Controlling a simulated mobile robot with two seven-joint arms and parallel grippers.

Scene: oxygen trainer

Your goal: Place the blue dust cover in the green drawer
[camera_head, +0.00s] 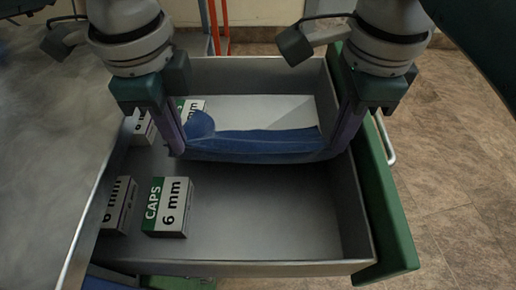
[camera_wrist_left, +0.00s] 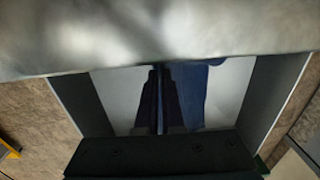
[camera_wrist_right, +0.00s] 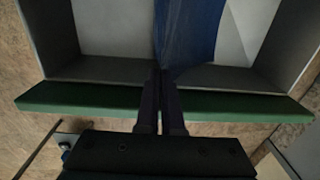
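The blue dust cover (camera_head: 260,143) is a folded strip of cloth stretched between my two grippers, over the open green-fronted drawer (camera_head: 385,215). My left gripper (camera_head: 178,150) is shut on its left end, and my right gripper (camera_head: 340,145) is shut on its right end near the green front. In the left wrist view the cover (camera_wrist_left: 190,95) runs beside the closed fingers (camera_wrist_left: 160,130). In the right wrist view the cover (camera_wrist_right: 188,35) runs away from the closed fingertips (camera_wrist_right: 163,75). I cannot tell whether the cover touches the drawer floor.
White-and-green boxes marked CAPS 6 mm (camera_head: 167,207) stand in the drawer's left part, several in all. A grey worktop (camera_head: 50,150) overhangs the drawer's left end. The drawer's front middle floor (camera_head: 260,220) is bare. A handle (camera_head: 385,140) projects from the green front.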

